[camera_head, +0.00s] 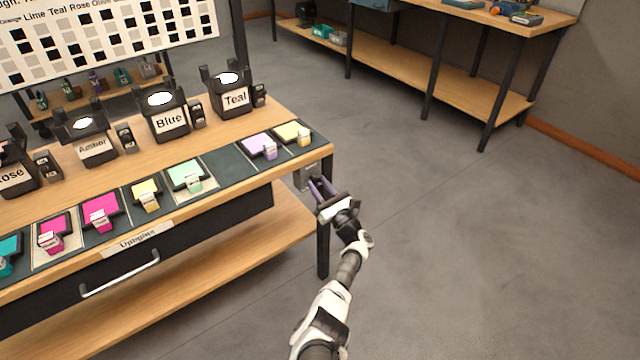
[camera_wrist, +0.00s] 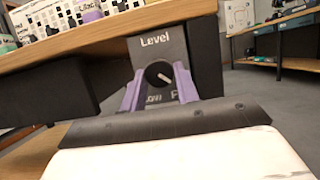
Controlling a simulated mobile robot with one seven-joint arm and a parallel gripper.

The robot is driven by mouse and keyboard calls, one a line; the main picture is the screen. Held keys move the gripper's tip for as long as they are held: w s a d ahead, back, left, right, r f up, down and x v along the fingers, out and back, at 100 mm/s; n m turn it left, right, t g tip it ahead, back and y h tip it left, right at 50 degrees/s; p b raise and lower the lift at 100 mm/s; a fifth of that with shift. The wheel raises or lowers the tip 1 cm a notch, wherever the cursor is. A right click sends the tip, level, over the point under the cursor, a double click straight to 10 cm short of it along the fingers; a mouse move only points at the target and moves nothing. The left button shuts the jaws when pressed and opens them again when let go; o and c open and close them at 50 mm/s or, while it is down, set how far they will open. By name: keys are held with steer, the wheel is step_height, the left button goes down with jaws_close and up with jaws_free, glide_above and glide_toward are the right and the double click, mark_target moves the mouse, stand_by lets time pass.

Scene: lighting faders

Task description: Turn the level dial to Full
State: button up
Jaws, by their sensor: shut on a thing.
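The level dial (camera_wrist: 159,74) is a round black knob with a pale pointer line, on a grey panel (camera_wrist: 146,48) marked "Level" above it. Below the knob I read "Low" at the left and the start of a word with "F" at the right, partly hidden by a finger. The pointer slants down to the right. My gripper (camera_wrist: 159,80) has its purple fingers on both sides of the knob, shut on it. In the head view my gripper (camera_head: 322,188) is at the panel (camera_head: 306,177) by the table's right end; the knob is hidden there.
The wooden table (camera_head: 240,275) carries coloured gel swatches and lamps labelled Teal (camera_head: 231,96), Blue (camera_head: 168,117) and Amber. A dark table leg (camera_head: 323,240) stands close to my gripper. The floor to the right is clear up to a back bench (camera_head: 430,70).

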stand_by(0.5)
steer(key=o, duration=0.9)
steer(key=shift+o, duration=0.2)
steer(key=v, duration=1.4)
steer(key=shift+w+a, duration=0.1)
steer(key=shift+a, duration=0.05)
